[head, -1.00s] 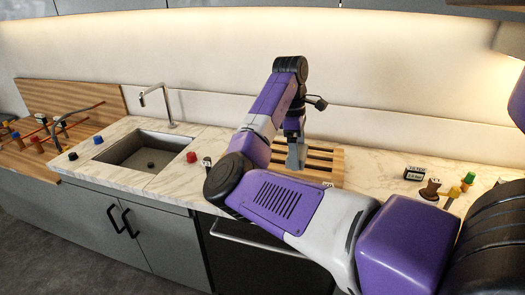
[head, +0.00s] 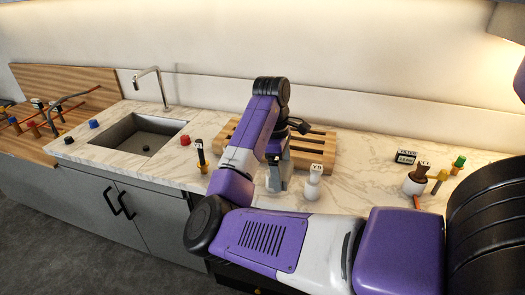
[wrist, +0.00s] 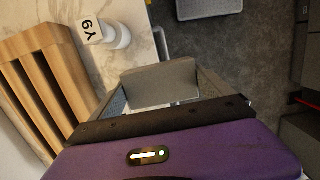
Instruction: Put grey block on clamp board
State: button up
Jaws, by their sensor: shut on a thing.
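My gripper (head: 277,178) points down near the front of the counter, in front of the slatted wooden rack. It is shut on what looks like the grey block (wrist: 160,82), a flat grey-brown face in the wrist view. The block's edges are hard to tell from the grey fingers. The wooden board (head: 62,92) at the far left, with orange clamps, coloured knobs and a cable, looks like the clamp board. It is well apart from my gripper, beyond the sink.
The slatted rack (head: 228,133) stands behind my gripper. A white bottle marked Y9 (head: 314,184) stands close on its right; a dark bottle (head: 200,157) is on its left. Several small items, including a timer (head: 406,157), stand right.

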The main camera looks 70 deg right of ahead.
jog(key=w+a+f, duration=0.3)
jog(key=a+f, duration=0.8)
jog(key=a, duration=0.2)
jog(key=w+a+f, duration=0.3)
jog(key=a+f, duration=0.9)
jog(key=a, duration=0.1)
jog(key=w+a+f, duration=0.4)
jog(key=a+f, duration=0.8)
jog(key=a, duration=0.2)
jog(key=shift+m, duration=0.4)
jog(key=shift+a, duration=0.1)
